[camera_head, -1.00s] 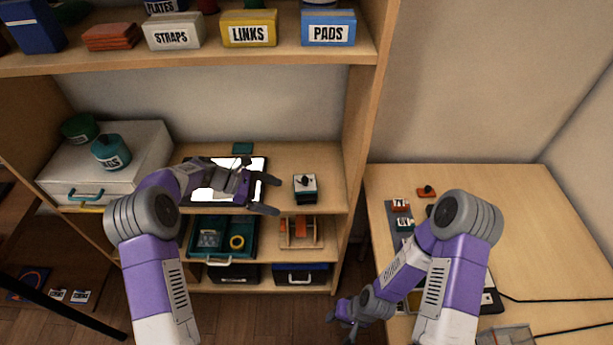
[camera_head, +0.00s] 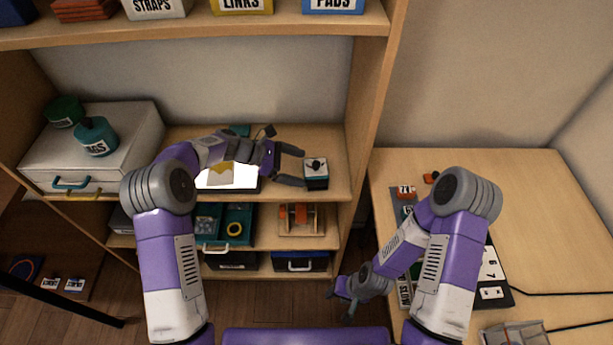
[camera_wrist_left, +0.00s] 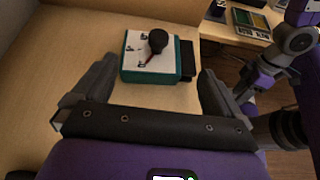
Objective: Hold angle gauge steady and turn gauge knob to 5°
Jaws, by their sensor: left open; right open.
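The angle gauge (camera_head: 316,177) is a small teal box with a white face, standing on the middle shelf near its right end. Its dark knob (camera_head: 316,163) is on the face. In the left wrist view the gauge (camera_wrist_left: 135,68) lies ahead, between the fingers' directions, with its black knob (camera_wrist_left: 157,40) and a red pointer on the white dial. My left gripper (camera_head: 296,165) is open and empty, just left of the gauge and apart from it. My right gripper (camera_head: 341,303) is open and low, in front of the shelf unit, left of the desk.
A bright white panel (camera_head: 228,177) lies on the shelf under my left arm. The shelf's right upright (camera_head: 362,120) stands close to the gauge. A white case (camera_head: 93,145) with teal jars is at left. The desk (camera_head: 500,200) at right holds small labelled parts.

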